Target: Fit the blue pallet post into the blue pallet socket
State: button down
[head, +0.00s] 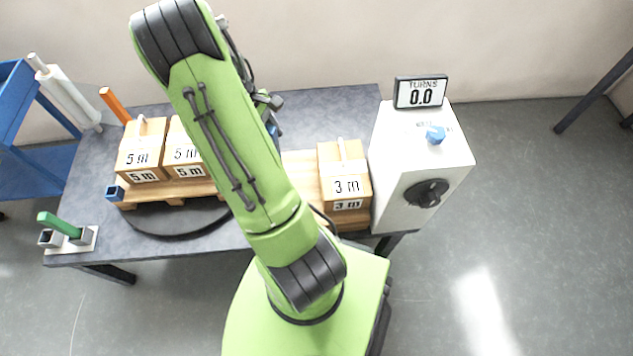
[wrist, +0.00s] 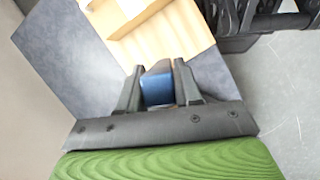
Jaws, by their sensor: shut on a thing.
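My gripper (wrist: 159,68) is shut on the blue pallet post (wrist: 158,88), which shows between its two dark fingers in the wrist view. In the head view only a small bit of the blue post (head: 272,130) shows beside my green arm, which hides most of the gripper. The blue pallet socket (head: 115,193) is a small square, open-topped block at the front left corner of the wooden pallet (head: 193,187). The post is well to the right of the socket and apart from it. The post's lower end is hidden.
Cartons marked 5 m (head: 142,150) stand on the pallet behind the socket. A carton marked 3 m (head: 345,180) is at right, beside a white box with a knob (head: 420,165). A green post (head: 60,225) and an orange post (head: 115,105) are at left. A black round plate (head: 180,221) lies under the pallet.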

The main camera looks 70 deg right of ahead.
jog(key=s+d+b, duration=0.1)
jog(key=s+d, duration=0.2)
jog(key=s, duration=0.4)
notch_tip(320, 180, down, 10)
jog(key=b, duration=0.4)
jog(key=shift+s+d+r, duration=0.15)
jog(key=shift+s+d, duration=0.1)
jog(key=shift+f, duration=0.2)
jog(key=c, duration=0.8)
grip_release()
jog(key=shift+r, duration=0.1)
